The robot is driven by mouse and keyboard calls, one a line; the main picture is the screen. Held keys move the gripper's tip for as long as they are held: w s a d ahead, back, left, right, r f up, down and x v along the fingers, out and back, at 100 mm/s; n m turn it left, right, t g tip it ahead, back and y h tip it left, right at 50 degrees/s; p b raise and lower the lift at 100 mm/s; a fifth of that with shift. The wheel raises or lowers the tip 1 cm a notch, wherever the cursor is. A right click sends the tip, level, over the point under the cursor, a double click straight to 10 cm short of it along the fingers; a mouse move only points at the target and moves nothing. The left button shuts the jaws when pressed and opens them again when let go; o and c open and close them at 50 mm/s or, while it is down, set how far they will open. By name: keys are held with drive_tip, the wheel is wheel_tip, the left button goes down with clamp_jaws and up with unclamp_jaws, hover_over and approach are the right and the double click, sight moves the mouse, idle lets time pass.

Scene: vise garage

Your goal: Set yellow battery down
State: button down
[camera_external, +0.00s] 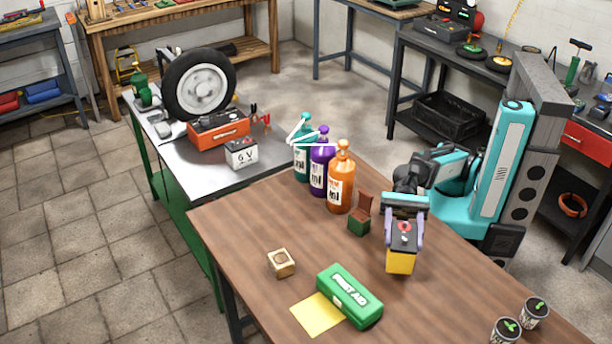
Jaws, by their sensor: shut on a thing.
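The yellow battery (401,262) has a dark upper part and a red terminal on top. It is upright between the two purple fingers of my gripper (403,238), which is shut on it. The battery is over the right part of the brown wooden table (245,225). I cannot tell whether its bottom touches the table or hangs just above it. The fingers cover parts of its sides.
A green and brown open box (360,218) stands left of the battery. A green first aid box (350,295) partly covers a yellow sheet (317,314). Three bottles, including an orange one (341,180), stand farther back. A small wooden cube (281,263) is left. Cups (535,311) are front right.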

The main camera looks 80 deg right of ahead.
sight(413, 223)
drive_tip(key=shift+s+d+r+b, duration=0.1)
drive_tip(key=shift+s+d+b, duration=0.3)
drive_tip(key=shift+d+b, duration=0.7)
drive_tip(key=shift+s+d+b, duration=0.35)
drive_tip(key=shift+d+b, duration=0.35)
drive_tip(key=shift+b, duration=0.85)
drive_tip(key=shift+s+d+r+b, duration=0.1)
drive_tip(key=shift+s+d+b, duration=0.3)
drive_tip(key=shift+d+b, duration=0.7)
drive_tip(key=shift+s+d+r+b, duration=0.1)
drive_tip(key=shift+s+d+b, duration=0.1)
drive_tip(key=shift+d+b, duration=0.4)
drive_tip(key=shift+s+d+r+b, duration=0.1)
drive_tip(key=shift+s+d+b, duration=0.15)
drive_tip(key=shift+b, duration=0.55)
drive_tip(key=shift+d, duration=0.1)
drive_tip(key=shift+r, duration=0.1)
